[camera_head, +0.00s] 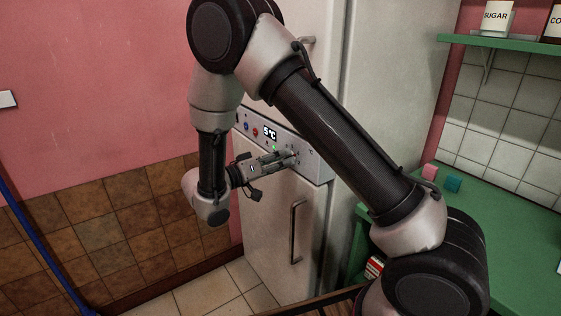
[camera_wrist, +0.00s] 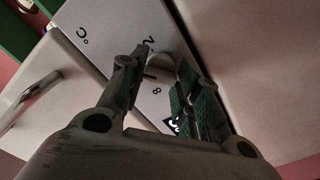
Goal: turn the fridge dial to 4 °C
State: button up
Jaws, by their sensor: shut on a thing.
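The fridge (camera_head: 277,215) stands against the pink wall, with a grey control panel (camera_head: 315,164) across its front. The lit display (camera_head: 269,133) on the panel appears to read 5 °C. My gripper (camera_head: 291,157) is at the right part of the panel. In the wrist view the pale dial (camera_wrist: 159,66) is between the two fingertips of my gripper (camera_wrist: 164,62), which is shut on it. The marks 2 and 8 show beside the dial, and °C shows farther off. The fingers hide part of the dial and its scale, so I cannot read its pointer.
A vertical door handle (camera_head: 295,232) stands out below the panel. Red and blue round parts (camera_head: 255,131) sit left of the display. A green counter (camera_head: 492,222) with small pink and teal blocks is at right, below a green shelf (camera_head: 500,44) with jars.

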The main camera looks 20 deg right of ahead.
jog(key=shift+f, duration=0.1)
jog(key=o, duration=1)
jog(key=shift+a, duration=0.15)
jog(key=v, duration=1.1)
jog(key=shift+s+a, duration=0.2)
jog(key=shift+a, duration=0.15)
